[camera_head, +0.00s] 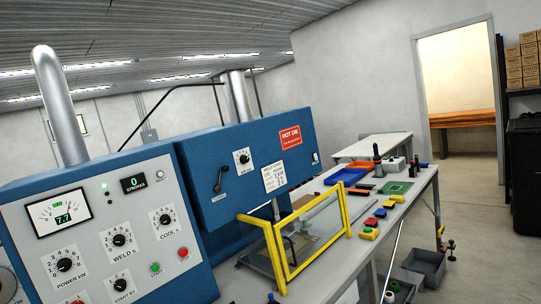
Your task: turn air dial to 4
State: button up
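The air dial (243,158) is a small black knob on a white scale plate, on the front of the blue press head (250,135) in the middle of the view. A short label under it seems to begin with "AIR". The dial is too small to tell which number its pointer is at. My gripper is not in view.
A blue control cabinet (107,243) with POWER, WELD, COOL and START BY knobs stands at the left. A yellow guard frame (291,245) is below the press head. The grey bench (400,208) with trays and coloured blocks extends right. Open floor lies at right.

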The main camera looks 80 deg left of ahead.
aim_at(245, 159)
jog(key=i+j+u, duration=0.1)
jog(key=i+u, duration=0.3)
jog(key=i, duration=0.15)
jog(key=i+u, duration=0.45)
jog(key=i+l+u, duration=0.4)
jog(key=i, duration=0.15)
jog(key=i+j+u, duration=0.15)
jog(key=u, duration=0.25)
jog(key=i+u, duration=0.55)
jog(key=u, duration=0.2)
jog(key=i+u, duration=0.25)
jog(key=u, duration=0.15)
jog(key=i+u, duration=0.35)
jog(key=i, duration=0.2)
